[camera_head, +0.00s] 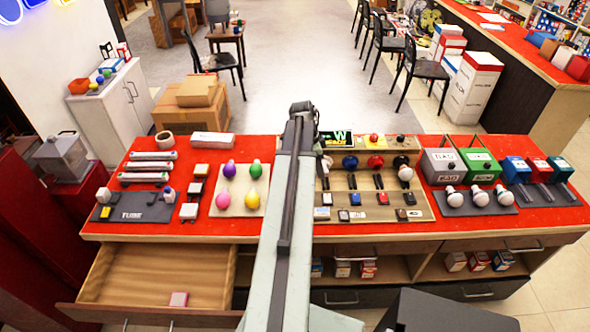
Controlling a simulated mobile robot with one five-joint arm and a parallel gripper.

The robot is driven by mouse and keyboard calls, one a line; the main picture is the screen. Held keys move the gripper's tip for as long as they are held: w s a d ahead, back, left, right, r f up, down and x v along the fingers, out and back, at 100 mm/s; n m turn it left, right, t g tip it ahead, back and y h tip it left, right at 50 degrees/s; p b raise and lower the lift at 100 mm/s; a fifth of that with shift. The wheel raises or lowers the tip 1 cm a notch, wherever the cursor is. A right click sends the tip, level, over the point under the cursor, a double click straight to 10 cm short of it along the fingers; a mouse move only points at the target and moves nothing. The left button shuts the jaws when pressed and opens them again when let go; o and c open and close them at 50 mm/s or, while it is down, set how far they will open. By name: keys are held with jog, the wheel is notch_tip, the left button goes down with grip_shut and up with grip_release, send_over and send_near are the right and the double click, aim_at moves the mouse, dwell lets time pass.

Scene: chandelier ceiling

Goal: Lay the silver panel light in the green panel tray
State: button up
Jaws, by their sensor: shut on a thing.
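My arm reaches over the red counter and hides much of its middle. Only a small part of my gripper (323,156) shows, just right of the arm above the back of the counter. It is shut on a small pale thing, mostly hidden, which I cannot surely tell to be the silver panel light. I cannot pick out a green panel tray. A green lidded box (479,167) stands at the right, and a black panel with green marks (336,139) stands behind the gripper.
Beige board (239,205) with coloured bulbs lies left of my arm. Small square blocks (189,211) and silver tubes (147,167) lie farther left. A wooden board (345,208) carries switches. White bulbs (480,198) are at right. An open drawer (150,275) juts out at front left.

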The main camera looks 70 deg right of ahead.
jog(key=w+d+f+m+b, duration=0.2)
jog(key=w+f, duration=0.2)
jog(key=w, duration=0.5)
notch_tip(320, 180, down, 7)
jog(key=b, duration=0.8)
jog(key=shift+w+f, duration=0.15)
jog(key=shift+f, duration=0.05)
jog(key=shift+f, duration=0.25)
jog(key=shift+f+b, duration=0.35)
jog(key=shift+b, duration=0.2)
jog(key=o, duration=1.5)
jog(key=shift+c, duration=0.2)
jog(key=shift+r, duration=0.1)
